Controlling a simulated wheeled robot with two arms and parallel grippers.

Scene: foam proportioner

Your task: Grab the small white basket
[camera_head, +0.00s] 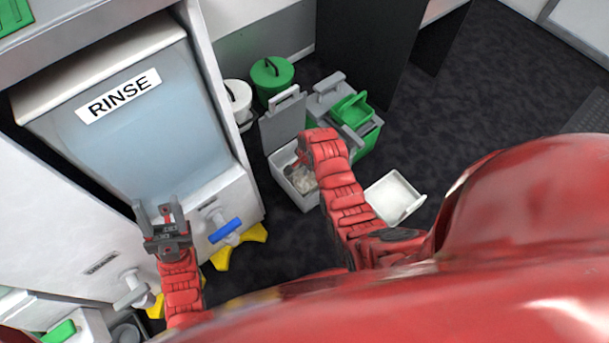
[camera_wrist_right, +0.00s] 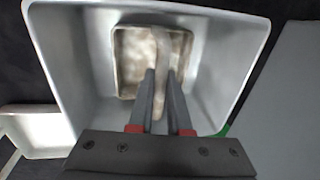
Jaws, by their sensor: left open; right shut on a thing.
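The small white basket (camera_wrist_right: 128,45), pale with brownish mottling inside, sits within a larger light grey bin (camera_wrist_right: 62,50) in the right wrist view. In the head view the basket (camera_head: 303,181) is partly hidden by my right arm, inside the bin (camera_head: 284,162) on the floor. My right gripper (camera_wrist_right: 162,76) reaches down into the bin, its fingers close together and shut on the basket's pale middle bar or handle. In the head view this gripper (camera_head: 297,163) is mostly hidden. My left gripper (camera_head: 160,215) is open and empty in front of the RINSE unit.
The bin's grey lid (camera_head: 283,122) stands raised behind it. A green and grey bin (camera_head: 367,139) stands close to its right, and a shallow white tray (camera_head: 394,197) lies nearer. White (camera_head: 237,98) and green (camera_head: 271,76) lidded buckets stand behind. Dark floor is free at right.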

